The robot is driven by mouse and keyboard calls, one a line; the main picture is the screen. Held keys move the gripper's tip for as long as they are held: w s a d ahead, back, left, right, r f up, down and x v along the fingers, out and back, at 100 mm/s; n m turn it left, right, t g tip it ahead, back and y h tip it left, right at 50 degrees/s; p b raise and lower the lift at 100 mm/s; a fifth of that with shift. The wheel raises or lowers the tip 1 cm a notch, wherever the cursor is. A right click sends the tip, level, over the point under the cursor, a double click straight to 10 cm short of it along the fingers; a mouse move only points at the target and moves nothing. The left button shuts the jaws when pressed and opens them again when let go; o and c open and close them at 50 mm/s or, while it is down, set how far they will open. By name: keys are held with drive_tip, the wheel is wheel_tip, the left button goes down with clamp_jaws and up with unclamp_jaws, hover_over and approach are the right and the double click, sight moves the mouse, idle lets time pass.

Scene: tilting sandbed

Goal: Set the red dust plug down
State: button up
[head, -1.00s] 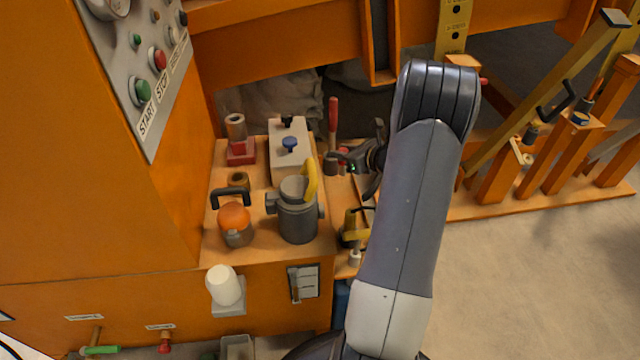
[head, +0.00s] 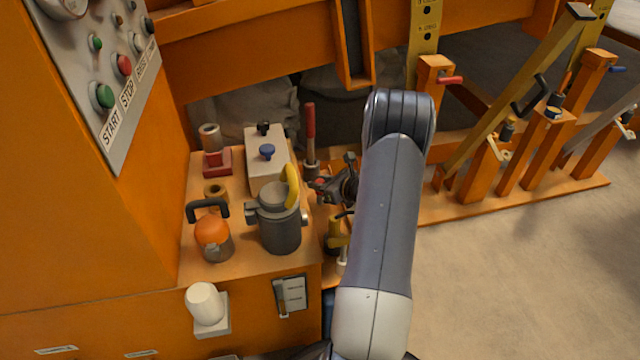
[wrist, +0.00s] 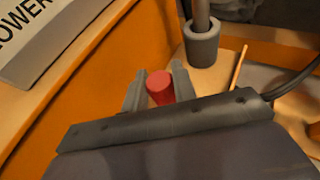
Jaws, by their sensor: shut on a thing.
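The red dust plug (wrist: 160,87) shows in the wrist view as a short red cylinder between the two grey fingers. My gripper (head: 322,184) is shut on it. In the head view my gripper is beside the right edge of the orange bench, just below the red-handled lever (head: 310,125). In the wrist view a wooden-coloured surface (wrist: 215,80) lies beyond the fingers. I cannot tell whether the plug touches anything below it.
A grey canister with a yellow handle (head: 281,225) stands left of my gripper. A pale box with a blue knob (head: 262,178) is behind it. The lever's grey collar (wrist: 201,47) is close ahead in the wrist view. A yellow fitting (head: 335,232) stands below my gripper.

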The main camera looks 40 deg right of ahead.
drive_tip(key=shift+f, duration=0.15)
drive_tip(key=o, duration=0.9)
drive_tip(key=shift+o, duration=0.2)
drive_tip(key=shift+r, duration=0.25)
drive_tip(key=p+v, duration=0.2)
drive_tip(key=v, duration=1)
